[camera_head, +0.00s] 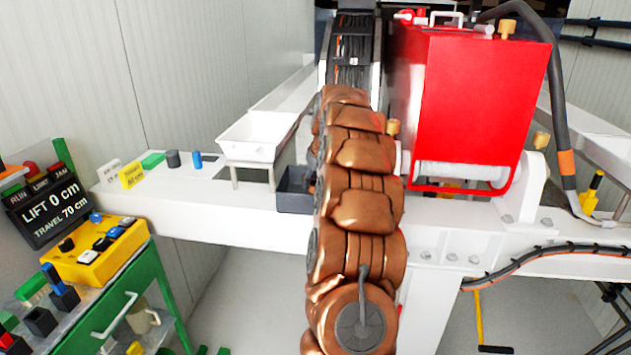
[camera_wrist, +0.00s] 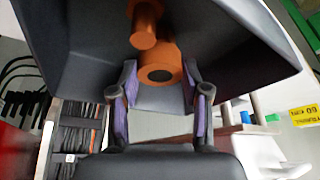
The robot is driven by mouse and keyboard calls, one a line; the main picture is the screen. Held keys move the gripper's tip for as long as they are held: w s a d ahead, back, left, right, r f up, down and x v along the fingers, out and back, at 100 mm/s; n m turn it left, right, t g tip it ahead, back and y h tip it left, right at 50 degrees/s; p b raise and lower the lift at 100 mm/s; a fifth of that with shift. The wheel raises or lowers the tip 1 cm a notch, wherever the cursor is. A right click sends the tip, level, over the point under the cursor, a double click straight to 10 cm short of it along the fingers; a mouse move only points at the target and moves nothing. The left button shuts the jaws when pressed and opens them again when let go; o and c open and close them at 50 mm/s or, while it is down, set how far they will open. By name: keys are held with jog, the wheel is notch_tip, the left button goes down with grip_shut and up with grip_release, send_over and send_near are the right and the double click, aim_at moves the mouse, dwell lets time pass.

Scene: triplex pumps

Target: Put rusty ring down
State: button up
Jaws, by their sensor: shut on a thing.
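In the wrist view my gripper (camera_wrist: 160,80) is shut on the rusty ring (camera_wrist: 176,58), an orange-brown piece with a dark round hole facing me. The purple-padded fingers stand on either side of it. A dark grey bin (camera_wrist: 70,50) surrounds the ring from behind. Another orange-brown piece (camera_wrist: 143,28), a short cylinder with a wider end, shows beside the ring. Whether the ring touches the bin is unclear. In the head view the bin (camera_head: 293,203) sits on the white beam, partly behind my copper-coloured arm, which hides my gripper and the ring.
A white tray (camera_head: 250,152) on legs stands just left of the bin. A red tank (camera_head: 470,110) stands close to the right of my arm. A yellow label (camera_head: 131,175) and small blocks lie on the white beam (camera_head: 215,208). A yellow control box (camera_head: 95,250) stands at the left.

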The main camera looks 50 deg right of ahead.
jog(key=shift+f+b, duration=0.3)
jog(key=shift+f, duration=0.15)
jog(key=o, duration=1.2)
jog(key=shift+c, duration=0.2)
jog(key=shift+r, duration=0.1)
jog(key=shift+r+p, duration=0.65)
jog(key=shift+r, duration=0.05)
jog(key=shift+s+r+b, duration=0.2)
jog(key=shift+r+b, duration=0.15)
jog(key=shift+b, duration=0.1)
jog(key=b+v, duration=0.2)
jog(key=v, duration=0.9)
jog(key=shift+a+f, duration=0.1)
jog(key=shift+a, duration=0.05)
